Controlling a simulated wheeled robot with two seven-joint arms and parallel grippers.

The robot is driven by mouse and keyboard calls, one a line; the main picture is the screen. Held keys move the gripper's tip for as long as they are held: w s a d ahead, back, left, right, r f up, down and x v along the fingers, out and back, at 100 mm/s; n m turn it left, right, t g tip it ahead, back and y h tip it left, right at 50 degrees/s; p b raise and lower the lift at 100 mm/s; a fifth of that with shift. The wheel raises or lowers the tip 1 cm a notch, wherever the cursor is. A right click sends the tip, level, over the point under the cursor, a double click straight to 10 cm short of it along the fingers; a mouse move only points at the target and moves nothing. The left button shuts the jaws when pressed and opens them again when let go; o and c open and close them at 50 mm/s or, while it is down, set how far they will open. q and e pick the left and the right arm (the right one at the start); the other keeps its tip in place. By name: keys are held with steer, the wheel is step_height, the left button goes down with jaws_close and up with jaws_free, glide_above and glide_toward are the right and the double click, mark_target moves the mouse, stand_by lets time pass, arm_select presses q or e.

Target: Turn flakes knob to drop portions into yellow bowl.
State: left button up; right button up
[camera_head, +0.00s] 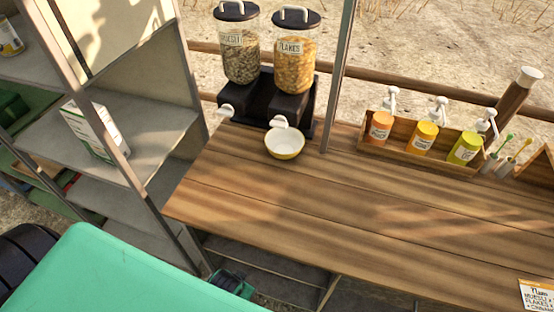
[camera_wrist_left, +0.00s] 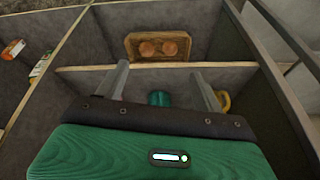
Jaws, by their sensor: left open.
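The flakes dispenser (camera_head: 295,50) stands at the back left of the wooden counter, with a black lid and orange flakes in its clear jar. Its white knob (camera_head: 279,122) is at the front of the black base. The yellow bowl (camera_head: 285,154), white inside, stands upright on the counter just below that knob. It looks empty. My left gripper (camera_wrist_left: 160,68) is open in the left wrist view, its two fingers apart with nothing held between them. It faces shelf compartments, away from the dispenser. My right gripper is not recognisable in either view.
The muesli dispenser (camera_head: 239,55) stands left of the flakes. A wooden rack (camera_head: 393,149) holds several pump bottles at right. A metal post (camera_head: 338,80) rises behind the counter. A grey shelf unit (camera_head: 160,135) stands left. The counter's middle (camera_head: 330,205) is clear. A brown crate (camera_wrist_left: 180,58) shows in the wrist view.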

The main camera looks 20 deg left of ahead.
mark_target(277, 126)
arm_select(q)
step_height(277, 126, up, 24)
steer(key=w+a+r+n+t+b, duration=0.1)
steer(key=w+t+b, duration=0.2)
steer(key=w+r+t, duration=0.1)
steer(key=w, duration=0.2)
steer(key=w+r+n+t+y, duration=0.1)
steer(key=w+r+t, duration=0.1)
steer(key=w, duration=0.1)
steer(key=w+a+r+t, duration=0.1)
steer(key=w+r, duration=0.1)
steer(key=w, duration=0.1)
steer(key=shift+w+r+n+t+y+p, duration=0.2)
steer(key=shift+w+n+t+y+p, duration=0.1)
steer(key=shift+w+t, duration=0.1)
steer(key=w+d+r+t, duration=0.2)
steer(key=w+r+t, duration=0.45)
steer(key=r, duration=0.25)
steer(key=w+p, duration=0.1)
steer(key=w, duration=0.3)
steer(key=w+p, duration=0.1)
steer(key=w, duration=0.3)
steer(key=w+a+p, duration=0.1)
steer(key=w, duration=0.4)
steer(key=shift+r, duration=0.1)
steer(key=shift+w+p, duration=0.3)
steer(key=shift+w, duration=0.35)
steer(key=shift+c, duration=0.4)
